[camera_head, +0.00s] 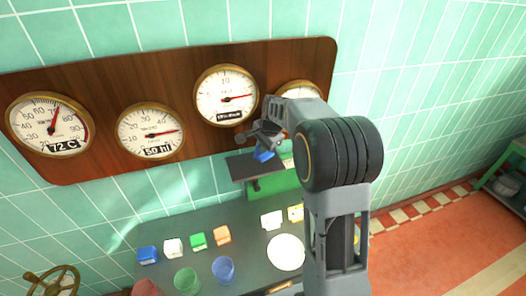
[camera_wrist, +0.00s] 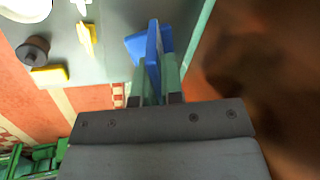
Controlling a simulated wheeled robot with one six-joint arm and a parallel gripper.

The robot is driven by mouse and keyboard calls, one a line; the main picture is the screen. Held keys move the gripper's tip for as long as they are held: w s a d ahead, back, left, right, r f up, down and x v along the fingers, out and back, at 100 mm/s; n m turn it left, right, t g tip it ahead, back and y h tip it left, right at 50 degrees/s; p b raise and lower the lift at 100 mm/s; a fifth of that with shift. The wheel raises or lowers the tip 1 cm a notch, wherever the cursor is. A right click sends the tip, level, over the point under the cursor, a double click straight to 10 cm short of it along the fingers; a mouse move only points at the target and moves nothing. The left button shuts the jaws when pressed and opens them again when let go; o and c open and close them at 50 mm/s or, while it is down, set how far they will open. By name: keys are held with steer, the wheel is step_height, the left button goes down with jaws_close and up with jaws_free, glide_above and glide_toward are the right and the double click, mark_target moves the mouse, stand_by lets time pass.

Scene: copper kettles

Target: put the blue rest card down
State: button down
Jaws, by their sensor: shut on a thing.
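The blue rest card (camera_head: 263,155) is held in my gripper (camera_head: 264,140), over or beside a small dark raised shelf (camera_head: 240,167) in front of the gauge board. In the wrist view the blue card (camera_wrist: 153,48) stands on edge between the two fingers of my gripper (camera_wrist: 156,82), with a second blue face angled out to the left. The fingers are shut on it. I cannot tell whether the card touches a surface below. Part of the shelf is hidden behind my arm in the head view.
The grey bench (camera_head: 205,215) carries small blue (camera_head: 148,255), white (camera_head: 173,247), green (camera_head: 198,241) and orange (camera_head: 222,235) cards. Green (camera_head: 187,281) and blue (camera_head: 223,270) cups and a white disc (camera_head: 286,252) stand nearer. A gauge board (camera_head: 185,75) backs it.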

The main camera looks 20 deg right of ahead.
mark_target(263, 157)
step_height(263, 157, down, 2)
steer(key=shift+f, duration=0.15)
steer(key=shift+w+f+p, duration=0.15)
steer(key=shift+p, duration=0.3)
steer(key=shift+f, duration=0.15)
